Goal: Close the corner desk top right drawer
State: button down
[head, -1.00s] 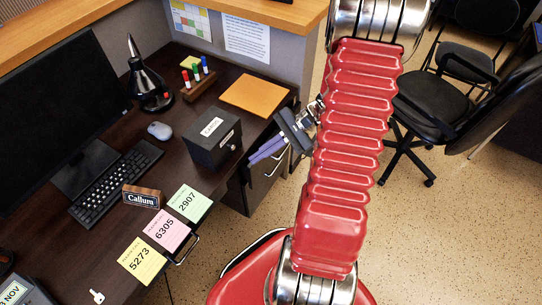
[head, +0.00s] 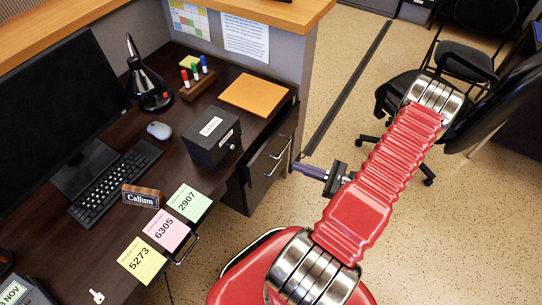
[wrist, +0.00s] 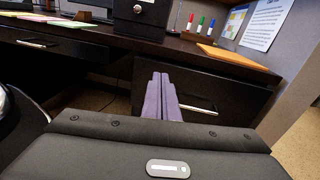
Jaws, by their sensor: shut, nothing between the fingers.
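The corner desk's right drawer unit hangs under the desktop's right end, with a dark top drawer front (head: 286,130) and metal handles. In the wrist view the drawer front (wrist: 225,92) fills the right middle, with its bar handle (wrist: 197,108) right of my fingers. I cannot tell how far this drawer stands out. My gripper (head: 294,167) has purple fingers, closed together and empty. It is out in front of the drawer unit, pointing left toward it. In the wrist view its fingertips (wrist: 160,76) overlap the drawer front's left part; contact cannot be made out.
The dark desktop (head: 185,95) carries a black box (head: 212,140), an orange folder (head: 252,94), a keyboard and sticky notes. Another desk handle (head: 187,250) is at the front. A grey partition stands behind. Office chairs (head: 430,100) are to the right; speckled floor lies open between.

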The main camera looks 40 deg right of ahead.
aim_at(264, 151)
jog(key=shift+s+d+f+m+t+h, duration=0.3)
jog(key=shift+s+d+f+m+h, duration=0.05)
jog(key=shift+f+m+h, duration=0.2)
jog(key=shift+s+d+f+m+t+h, duration=0.3)
jog(key=shift+f+m+h, duration=0.15)
jog(key=shift+f, duration=0.1)
jog(key=shift+w, duration=0.1)
jog(key=shift+x, duration=6.9)
jog(key=shift+a, duration=0.1)
jog(key=shift+w, duration=0.1)
